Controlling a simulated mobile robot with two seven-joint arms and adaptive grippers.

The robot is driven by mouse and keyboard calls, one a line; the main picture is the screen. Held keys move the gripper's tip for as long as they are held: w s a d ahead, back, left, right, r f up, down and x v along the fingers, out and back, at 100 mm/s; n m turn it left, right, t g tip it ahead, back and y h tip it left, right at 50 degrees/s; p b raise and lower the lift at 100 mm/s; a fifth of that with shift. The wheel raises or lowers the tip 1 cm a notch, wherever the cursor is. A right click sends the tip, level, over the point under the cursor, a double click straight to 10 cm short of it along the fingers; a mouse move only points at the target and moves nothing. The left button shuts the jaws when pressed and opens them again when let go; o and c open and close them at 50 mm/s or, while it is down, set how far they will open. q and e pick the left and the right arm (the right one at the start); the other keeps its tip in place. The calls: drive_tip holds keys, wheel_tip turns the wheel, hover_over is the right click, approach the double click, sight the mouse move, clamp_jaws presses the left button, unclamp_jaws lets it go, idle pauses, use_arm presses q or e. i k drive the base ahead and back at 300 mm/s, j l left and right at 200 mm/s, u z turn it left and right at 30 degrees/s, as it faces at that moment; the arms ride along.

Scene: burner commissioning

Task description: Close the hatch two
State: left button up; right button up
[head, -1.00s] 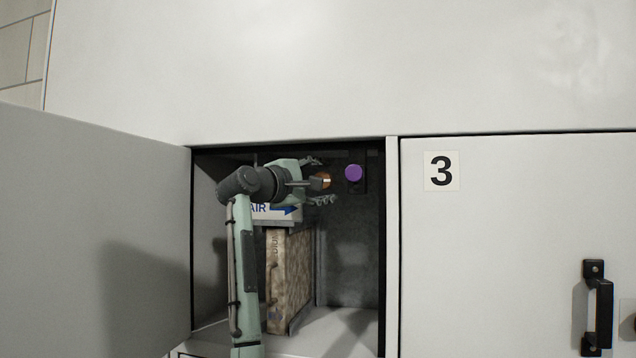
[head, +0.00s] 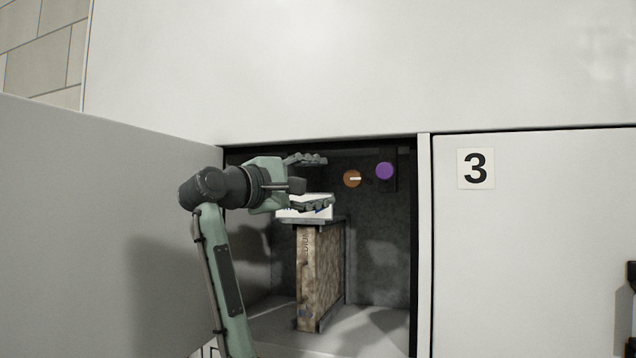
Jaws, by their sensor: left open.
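The hatch (head: 90,240) left of the hatch marked 3 stands swung open to the left, a plain grey panel. Its own number does not show, so I cannot read whether it is hatch two. Behind it is an open compartment (head: 380,270). My left gripper (head: 318,182) is open and empty at the compartment's upper left, in front of the orange knob (head: 352,179) and to its left, apart from it. The arm partly hides the hatch's hinge side. My right gripper is not in view.
Inside are a purple knob (head: 384,171), a brown filter block (head: 322,275) and a white label (head: 318,212) partly hidden by my gripper. Hatch 3 (head: 530,260) is shut on the right, its black handle (head: 632,300) cut by the edge. Wall above is flat.

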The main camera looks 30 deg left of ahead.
sight(99, 256)
drive_tip(key=k, duration=1)
